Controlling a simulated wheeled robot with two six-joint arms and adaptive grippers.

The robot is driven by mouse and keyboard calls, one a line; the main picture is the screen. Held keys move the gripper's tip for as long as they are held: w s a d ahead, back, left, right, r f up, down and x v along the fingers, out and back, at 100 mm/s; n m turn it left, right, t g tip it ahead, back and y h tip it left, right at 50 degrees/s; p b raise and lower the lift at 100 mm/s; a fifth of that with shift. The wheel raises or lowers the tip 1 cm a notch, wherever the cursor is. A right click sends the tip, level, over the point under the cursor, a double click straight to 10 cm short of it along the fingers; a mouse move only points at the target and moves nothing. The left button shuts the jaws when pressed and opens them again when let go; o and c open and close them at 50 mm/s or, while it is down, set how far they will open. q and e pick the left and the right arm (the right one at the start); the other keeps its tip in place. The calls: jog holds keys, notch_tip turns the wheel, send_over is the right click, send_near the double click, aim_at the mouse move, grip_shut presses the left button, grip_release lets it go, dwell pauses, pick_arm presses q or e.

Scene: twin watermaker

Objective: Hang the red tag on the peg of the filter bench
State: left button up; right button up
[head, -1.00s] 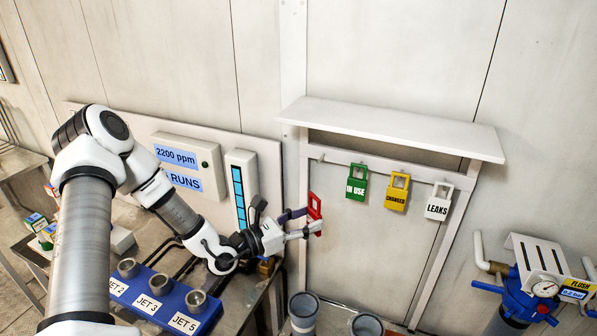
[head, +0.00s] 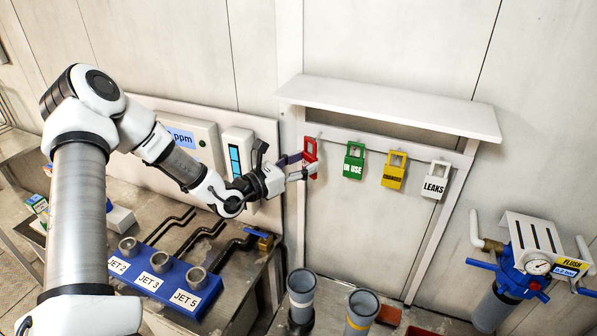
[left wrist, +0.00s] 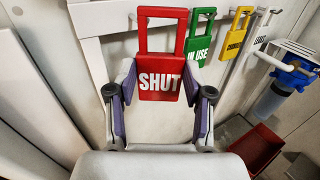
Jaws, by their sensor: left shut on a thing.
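The red tag (head: 310,151), marked SHUT in the left wrist view (left wrist: 162,83), is upright with its open loop at the top. My left gripper (head: 303,164) is shut on its lower body, one finger at each side, as the left wrist view also shows (left wrist: 160,76). A small pale peg end (head: 319,136) shows close to the loop. I cannot tell whether the loop is around it or in front of it. My right gripper is not in view.
Green (head: 353,161), yellow (head: 394,170) and white (head: 436,180) tags hang along the rail to the right. A white shelf (head: 390,108) juts out above. Grey filter tubes (head: 302,285) stand below. A blue jet block (head: 165,285) is at lower left.

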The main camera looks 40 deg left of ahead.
aim_at(304, 159)
pick_arm(q)
jog(key=shift+w+a+f+b, duration=0.15)
jog(key=shift+w+b, duration=0.15)
jog(key=shift+w, duration=0.25)
jog(key=shift+w+a+r+b, duration=0.15)
jog(key=shift+w+b, duration=0.15)
jog(key=shift+w, duration=0.2)
jog(key=shift+w+a+f+b, duration=0.1)
jog(key=shift+w+f+b, duration=0.15)
jog(key=shift+w, duration=0.4)
jog(key=shift+w+a+f+b, duration=0.1)
jog(key=shift+w+f+b, duration=0.15)
jog(key=shift+w+b, duration=0.35)
jog(key=shift+w+a+f+b, duration=0.1)
jog(key=shift+b, duration=0.65)
jog(key=o, duration=1)
